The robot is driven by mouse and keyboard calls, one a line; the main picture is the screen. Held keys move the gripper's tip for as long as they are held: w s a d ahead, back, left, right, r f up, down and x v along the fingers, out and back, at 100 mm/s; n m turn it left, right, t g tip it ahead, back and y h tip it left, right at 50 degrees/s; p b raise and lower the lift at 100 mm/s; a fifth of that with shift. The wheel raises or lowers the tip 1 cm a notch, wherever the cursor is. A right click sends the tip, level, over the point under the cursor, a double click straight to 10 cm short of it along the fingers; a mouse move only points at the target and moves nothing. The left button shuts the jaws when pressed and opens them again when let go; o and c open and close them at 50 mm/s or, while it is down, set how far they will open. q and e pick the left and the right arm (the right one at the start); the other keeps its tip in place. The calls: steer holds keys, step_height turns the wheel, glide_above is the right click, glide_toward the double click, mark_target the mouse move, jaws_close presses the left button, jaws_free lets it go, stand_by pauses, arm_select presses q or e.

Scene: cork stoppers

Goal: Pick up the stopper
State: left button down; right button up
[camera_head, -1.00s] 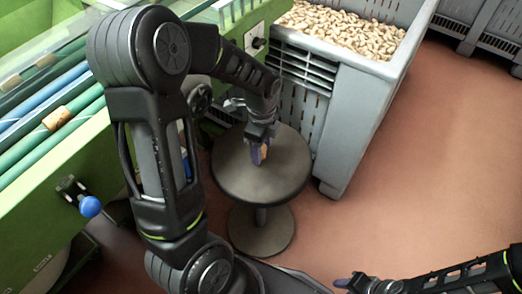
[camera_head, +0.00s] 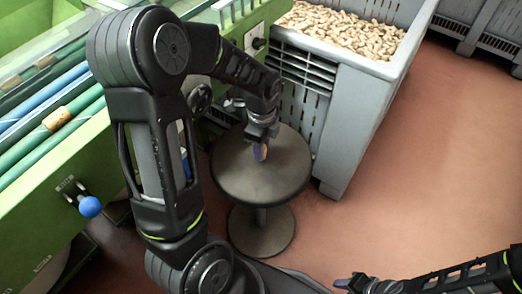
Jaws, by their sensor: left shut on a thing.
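A small tan stopper (camera_head: 264,152) shows partly between the fingers of my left gripper (camera_head: 260,153), over the dark round stool (camera_head: 233,186). The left gripper points down and is shut on the stopper. The fingers hide much of the stopper, and I cannot tell whether it touches the stool top. My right gripper (camera_head: 344,283) is low at the right, over the floor and away from the stool. Its fingers are too small in view to tell whether it is open or shut.
A grey crate (camera_head: 350,118) full of stoppers (camera_head: 340,30) stands just behind and right of the stool. A green machine (camera_head: 40,205) with blue and green rails fills the left, and a cork (camera_head: 56,119) lies on it. The reddish floor (camera_head: 440,150) at right is clear.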

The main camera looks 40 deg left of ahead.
arm_select(q)
step_height(320, 180, up, 10)
steer(key=p, duration=0.2)
steer(key=shift+p, duration=0.3)
stand_by(0.7)
